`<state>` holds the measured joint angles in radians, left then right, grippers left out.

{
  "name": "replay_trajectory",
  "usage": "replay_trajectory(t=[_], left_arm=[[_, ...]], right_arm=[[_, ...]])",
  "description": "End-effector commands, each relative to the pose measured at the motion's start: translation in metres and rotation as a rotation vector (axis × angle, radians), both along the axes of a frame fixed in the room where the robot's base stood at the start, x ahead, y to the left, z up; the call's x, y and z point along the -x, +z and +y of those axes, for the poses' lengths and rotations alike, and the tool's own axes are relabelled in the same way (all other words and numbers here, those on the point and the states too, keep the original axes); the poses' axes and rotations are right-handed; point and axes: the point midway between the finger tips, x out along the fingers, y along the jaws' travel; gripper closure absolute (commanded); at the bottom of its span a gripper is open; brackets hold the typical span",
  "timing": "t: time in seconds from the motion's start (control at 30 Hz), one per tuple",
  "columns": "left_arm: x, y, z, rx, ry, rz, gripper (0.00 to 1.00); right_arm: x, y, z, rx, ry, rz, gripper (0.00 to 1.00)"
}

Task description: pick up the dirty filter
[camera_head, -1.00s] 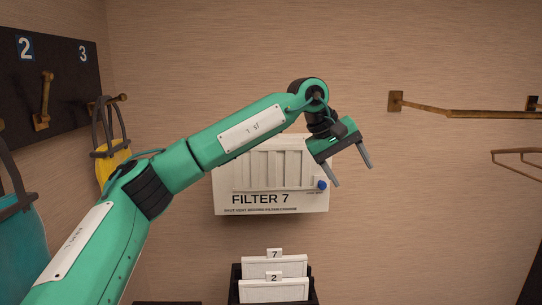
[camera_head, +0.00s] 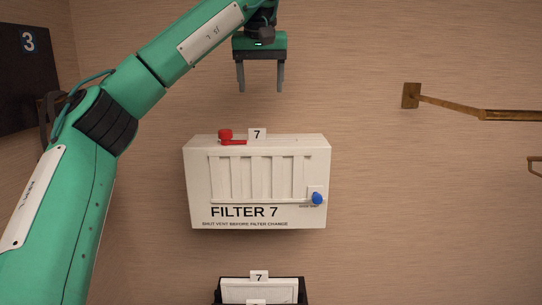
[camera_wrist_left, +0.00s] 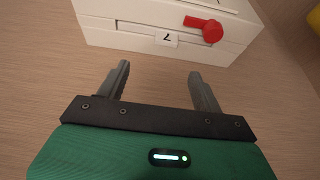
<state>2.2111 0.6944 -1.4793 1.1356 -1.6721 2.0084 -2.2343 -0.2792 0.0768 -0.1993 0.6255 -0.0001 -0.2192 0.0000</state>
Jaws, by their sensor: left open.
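A white box labelled "FILTER 7" (camera_head: 256,217) is mounted on the wall, with vertical vent slats on its front and a blue knob (camera_head: 317,198) at the lower right. A "7" tag (camera_head: 257,134) stands up from its top edge, next to a red handle (camera_head: 228,138); the red handle also shows in the left wrist view (camera_wrist_left: 208,28). My left gripper (camera_head: 261,88) is open and empty above the box, fingers pointing down, apart from it. A dirty filter is not identifiable; the inside of the box is hidden.
Below the box is a dark holder (camera_head: 303,292) with a white panel (camera_head: 258,290) tagged 7, cut off by the frame's lower edge. A brass rail (camera_head: 452,105) is on the right wall. A dark board with a 3 (camera_head: 25,70) is at left.

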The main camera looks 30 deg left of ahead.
Motion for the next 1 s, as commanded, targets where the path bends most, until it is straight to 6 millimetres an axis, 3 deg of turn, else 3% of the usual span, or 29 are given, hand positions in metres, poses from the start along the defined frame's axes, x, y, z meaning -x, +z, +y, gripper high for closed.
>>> replay_trajectory(t=[0.13,0.33,0.47,0.57,0.8,1.0], left_arm=[[-0.003,-0.011,0.003,-0.002,0.0,0.003,0.33],[-0.013,-0.04,0.01,0.0,0.001,0.005,0.33],[-0.02,-0.059,0.015,-0.001,0.002,0.003,0.33],[-0.024,-0.07,0.017,-0.001,0.001,0.002,0.33],[-0.029,-0.083,0.021,-0.001,0.002,0.002,0.33],[-0.036,-0.103,0.03,-0.001,0.001,0.003,0.33]], right_arm=[[-0.003,0.001,0.0,0.0,0.0,-0.003,1.0],[0.035,0.004,-0.002,0.003,0.001,0.043,1.0],[0.048,0.009,-0.004,0.006,0.002,0.059,1.0],[0.042,0.012,-0.005,0.007,0.002,0.053,1.0],[0.005,0.023,-0.004,0.004,0.003,0.005,1.0],[0.013,0.042,-0.004,0.004,0.003,0.014,1.0]])
